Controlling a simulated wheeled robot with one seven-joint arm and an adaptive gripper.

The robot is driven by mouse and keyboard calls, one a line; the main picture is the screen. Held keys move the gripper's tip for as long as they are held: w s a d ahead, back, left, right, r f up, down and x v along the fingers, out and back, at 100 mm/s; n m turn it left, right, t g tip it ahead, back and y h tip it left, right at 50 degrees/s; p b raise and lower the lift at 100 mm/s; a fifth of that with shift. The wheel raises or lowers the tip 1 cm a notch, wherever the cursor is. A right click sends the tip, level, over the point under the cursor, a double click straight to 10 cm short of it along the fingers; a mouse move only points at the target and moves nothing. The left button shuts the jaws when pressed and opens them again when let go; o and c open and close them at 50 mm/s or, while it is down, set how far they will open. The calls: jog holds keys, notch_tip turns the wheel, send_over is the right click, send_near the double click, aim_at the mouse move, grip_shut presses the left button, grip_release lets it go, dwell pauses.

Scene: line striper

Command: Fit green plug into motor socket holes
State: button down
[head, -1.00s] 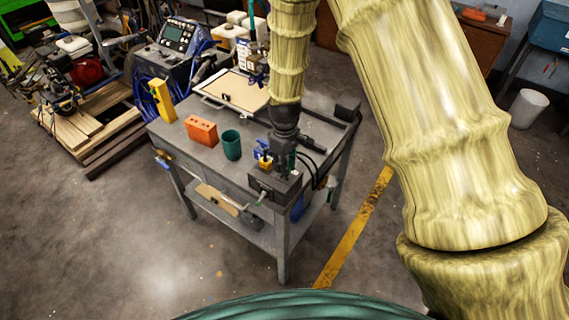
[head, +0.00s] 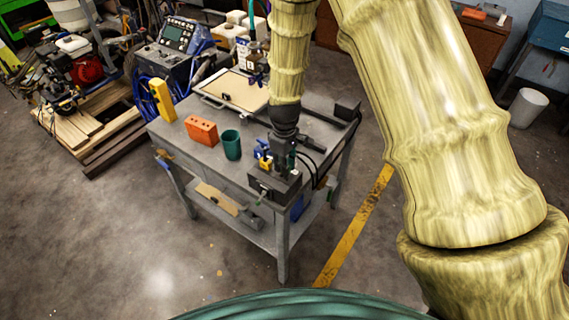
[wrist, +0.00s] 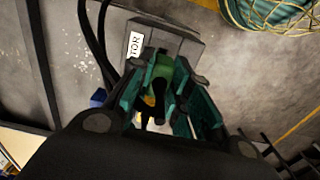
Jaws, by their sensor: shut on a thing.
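The green plug (wrist: 162,68) sits between the teal finger pads of my gripper (wrist: 158,88) in the wrist view. My gripper (head: 281,168) is shut on it and points down at the front right corner of the workbench. The dark grey motor box (wrist: 185,45) carries a white label reading "TOR" and lies just beyond the plug. It also shows below my gripper in the head view (head: 272,188). The socket holes are hidden, and I cannot tell whether the plug touches the box.
The grey workbench (head: 195,150) holds a green cup (head: 231,145), an orange holed block (head: 201,130), a yellow block (head: 162,100) and a framed tan board (head: 235,92). A blue and yellow item (head: 264,154) is close left of my gripper. Dark cables run at its right.

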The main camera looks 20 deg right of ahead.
jog(key=shift+f+b, duration=0.65)
jog(key=shift+f, duration=0.85)
dwell(1.5)
jog(key=c, duration=0.9)
grip_release()
jog(key=shift+r, duration=0.1)
jog(key=shift+r+p, duration=2.4)
jog(key=shift+r, duration=0.95)
